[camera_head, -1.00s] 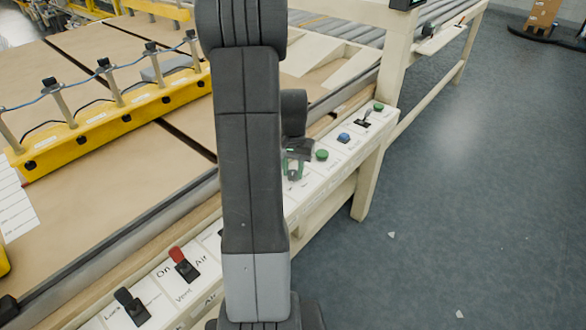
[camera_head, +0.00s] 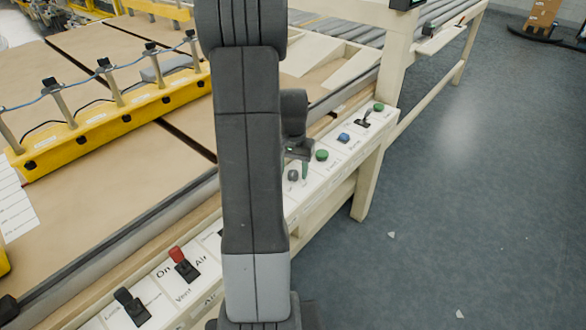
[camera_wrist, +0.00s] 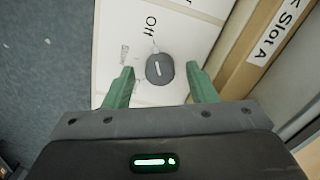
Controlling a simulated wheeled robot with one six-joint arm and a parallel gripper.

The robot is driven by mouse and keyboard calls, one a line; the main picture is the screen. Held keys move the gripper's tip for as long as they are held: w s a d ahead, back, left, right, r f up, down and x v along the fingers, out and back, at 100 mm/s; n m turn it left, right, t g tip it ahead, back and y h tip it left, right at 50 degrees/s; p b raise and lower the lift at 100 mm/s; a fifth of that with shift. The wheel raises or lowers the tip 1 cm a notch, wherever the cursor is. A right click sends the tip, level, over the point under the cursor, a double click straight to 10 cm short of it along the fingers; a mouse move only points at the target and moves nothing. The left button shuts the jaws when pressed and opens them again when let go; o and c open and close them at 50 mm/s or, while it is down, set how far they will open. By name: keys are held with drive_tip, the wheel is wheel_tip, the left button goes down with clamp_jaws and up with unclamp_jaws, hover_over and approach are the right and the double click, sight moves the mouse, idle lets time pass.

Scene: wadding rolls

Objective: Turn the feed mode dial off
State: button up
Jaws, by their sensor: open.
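The feed mode dial is a dark grey round knob with a white line (camera_wrist: 159,68) on the white panel. In the wrist view the line runs roughly up and down the picture, in line with the "Off" label (camera_wrist: 151,25) above it. A fainter label (camera_wrist: 125,55) is left of the dial. My gripper (camera_wrist: 160,75) is open, its green fingers to the left and right of the dial, with gaps on both sides. In the head view the dial (camera_head: 293,175) shows just below my gripper (camera_head: 303,163), partly beside my arm.
Along the same panel are a green button (camera_head: 321,155), a blue button (camera_head: 344,138), a black lever (camera_head: 363,120) and another green button (camera_head: 379,107). Open floor lies to the right.

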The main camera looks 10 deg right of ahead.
sight(293, 172)
wheel_tip(293, 172, up, 14)
drive_tip(key=shift+f+p, duration=0.15)
drive_tip(key=shift+p, duration=0.2)
wheel_tip(293, 172, down, 14)
drive_tip(key=shift+r+b, duration=0.1)
drive_tip(key=shift+b, duration=0.25)
idle(0.4)
